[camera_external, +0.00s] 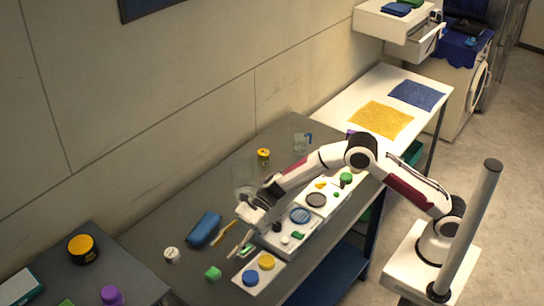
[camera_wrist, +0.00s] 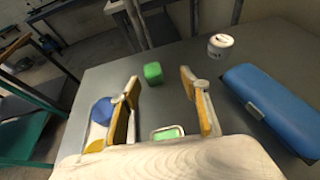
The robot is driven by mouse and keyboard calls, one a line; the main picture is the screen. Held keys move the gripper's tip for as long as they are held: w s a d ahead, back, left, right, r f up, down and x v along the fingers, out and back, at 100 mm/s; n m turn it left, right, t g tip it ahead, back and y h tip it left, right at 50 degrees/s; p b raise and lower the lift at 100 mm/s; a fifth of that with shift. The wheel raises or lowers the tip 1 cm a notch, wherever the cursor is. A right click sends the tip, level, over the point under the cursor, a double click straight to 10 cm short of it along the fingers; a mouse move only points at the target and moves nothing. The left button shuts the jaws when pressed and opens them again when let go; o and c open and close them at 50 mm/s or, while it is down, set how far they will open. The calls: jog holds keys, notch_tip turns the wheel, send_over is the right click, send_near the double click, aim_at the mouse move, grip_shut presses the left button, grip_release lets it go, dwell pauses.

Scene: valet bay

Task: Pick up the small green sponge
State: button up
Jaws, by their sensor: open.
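A small bright green block (camera_external: 213,273), which looks like the sponge, sits on the grey tabletop near its front edge. In the wrist view the green block (camera_wrist: 153,73) is ahead, beyond the fingertips and apart from them. My gripper (camera_external: 224,248) is open and low over the table, its fingers pointing toward the front left. In the wrist view my gripper (camera_wrist: 160,84) shows two tan-padded fingers spread apart, with nothing held. A small pale dish with green inside (camera_wrist: 167,133) shows between the finger bases, partly hidden by the palm.
A blue case (camera_external: 203,229) and a white lidded jar (camera_external: 172,255) lie to the left. A white tray with a blue disc (camera_external: 250,278) and a yellow disc (camera_external: 266,261) is close on the right. Grey tabletop around the green block is clear.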

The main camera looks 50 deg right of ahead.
aim_at(214, 270)
jog(key=shift+s+a+f+n+g, duration=0.4)
jog(key=shift+s+f+n+g, duration=0.15)
jog(key=shift+s+f, duration=0.25)
jog(key=shift+a, duration=0.1)
jog(key=shift+x, duration=1.2)
jog(key=shift+x, duration=2.6)
jog(key=shift+w+f, duration=0.15)
jog(key=shift+w, duration=0.05)
jog(key=shift+c, duration=0.4)
jog(key=c, duration=0.8)
